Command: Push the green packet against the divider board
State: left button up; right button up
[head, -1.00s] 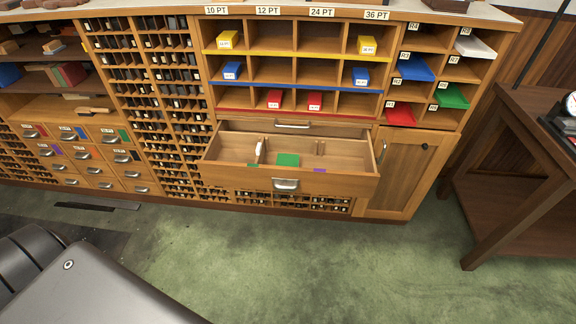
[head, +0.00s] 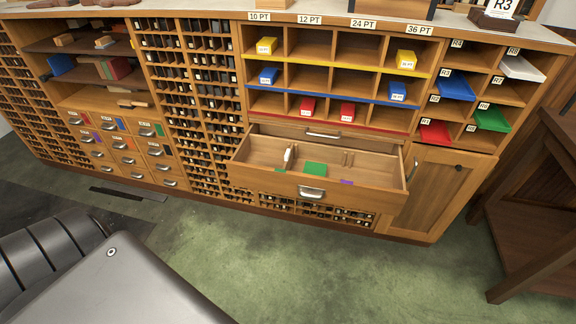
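A green packet (head: 315,169) lies on the floor of the open wooden drawer (head: 375,172), near its middle. A thin white upright piece (head: 288,155) stands to the left of the packet, apart from it. Small wooden upright pieces (head: 348,158) stand at the drawer's back, right of the packet. I cannot tell which of these is the divider board. Small green (head: 280,169) and purple (head: 346,182) patches show near the drawer's front wall, which partly hides them. Neither gripper is in view.
The drawer front has a metal handle (head: 311,192). Above it are shelves with yellow, blue and red boxes, and coloured trays stick out at the right. A cabinet door (head: 433,190) is below them. A dark wooden table (head: 525,210) stands at the right. The green floor (head: 300,265) before the drawer is clear.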

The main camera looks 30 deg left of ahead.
aim_at(319, 169)
jog(key=k, duration=0.6)
jog(key=z, duration=0.8)
jog(key=i, duration=1.25)
jog(key=u, duration=0.65)
jog(key=i, duration=0.75)
jog(key=u, duration=0.75)
